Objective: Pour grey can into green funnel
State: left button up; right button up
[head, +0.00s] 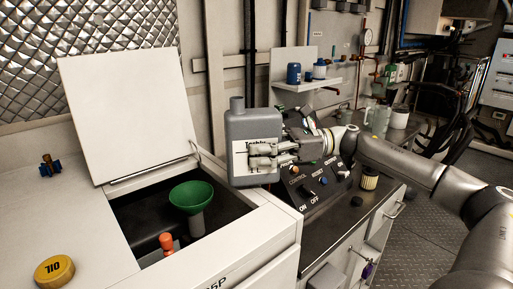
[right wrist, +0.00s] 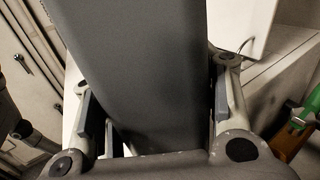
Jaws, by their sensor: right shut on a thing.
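The grey can (head: 253,125) is upright, with a grey cap on top and a white label on its front. My right gripper (head: 262,155) is shut on the can from the right side. The right wrist view shows the can (right wrist: 140,65) between the two fingers (right wrist: 155,125). The green funnel (head: 191,196) stands in the open bay of the white cabinet, wide mouth up. The can is above and to the right of the funnel, apart from it and not tilted toward it. My left gripper is not in view.
The white lid (head: 125,110) stands open behind the bay. An orange-capped item (head: 166,242) is beside the funnel. A yellow oil cap (head: 54,270) is on the cabinet top. A control box (head: 318,185) is right of the can. A shelf (head: 308,84) holds blue containers.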

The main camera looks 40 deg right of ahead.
jog(key=shift+b, duration=0.45)
jog(key=r+h+p, duration=0.1)
jog(key=p, duration=0.1)
jog(key=shift+d+r+g+p, duration=0.1)
jog(key=shift+r+g+p, duration=0.2)
jog(key=shift+r+g, duration=0.1)
jog(key=shift+f+h, duration=0.2)
jog(key=shift+h, duration=0.1)
jog(key=shift+s, duration=0.1)
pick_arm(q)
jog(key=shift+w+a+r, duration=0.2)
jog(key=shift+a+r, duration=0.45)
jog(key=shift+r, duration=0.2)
pick_arm(e)
jog(key=shift+f, duration=0.1)
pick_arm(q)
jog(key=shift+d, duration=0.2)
